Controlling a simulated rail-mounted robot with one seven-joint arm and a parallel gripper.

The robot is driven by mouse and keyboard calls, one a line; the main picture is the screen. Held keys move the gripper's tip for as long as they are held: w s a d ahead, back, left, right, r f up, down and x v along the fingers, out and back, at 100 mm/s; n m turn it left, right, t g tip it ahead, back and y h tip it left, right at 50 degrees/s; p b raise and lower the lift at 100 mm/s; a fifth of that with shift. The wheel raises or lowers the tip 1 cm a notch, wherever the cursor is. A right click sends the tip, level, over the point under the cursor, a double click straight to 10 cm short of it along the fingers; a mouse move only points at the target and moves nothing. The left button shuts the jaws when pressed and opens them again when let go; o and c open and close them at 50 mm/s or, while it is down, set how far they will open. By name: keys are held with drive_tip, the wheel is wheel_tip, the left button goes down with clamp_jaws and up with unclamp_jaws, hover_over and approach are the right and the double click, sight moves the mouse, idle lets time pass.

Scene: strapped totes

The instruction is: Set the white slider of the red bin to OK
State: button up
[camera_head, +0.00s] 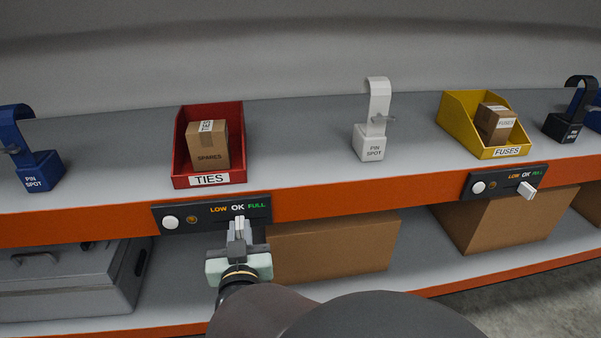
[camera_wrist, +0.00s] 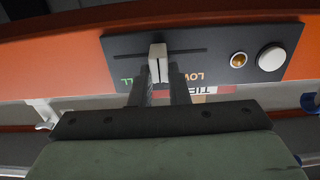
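The red bin (camera_head: 181,150), labelled TIES, stands on the upper shelf with a brown box in it. Below it, a dark panel (camera_head: 196,216) on the orange edge carries LOW, OK and FULL. My gripper (camera_head: 238,228) is at this panel, below the word OK. In the wrist view the white slider (camera_wrist: 158,62) stands between my two fingertips (camera_wrist: 159,80), which look closed on its sides. There the panel appears upside down, with LOW right of the slider and part of FULL left of it. The word OK is hidden there.
A yellow bin (camera_head: 459,122), labelled FUSES, stands to the right above a second panel with its own white slider (camera_head: 526,190). A white PIN SPOT holder (camera_head: 370,145) stands between the bins. A cardboard box (camera_head: 335,248) and a grey case (camera_head: 65,285) are on the lower shelf.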

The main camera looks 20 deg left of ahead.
drive_tip(key=o, duration=0.4)
drive_tip(key=shift+o, duration=0.2)
drive_tip(key=shift+s, duration=0.15)
drive_tip(key=b+v, duration=1)
drive_tip(key=v, duration=0.7)
drive_tip(key=shift+d, duration=0.1)
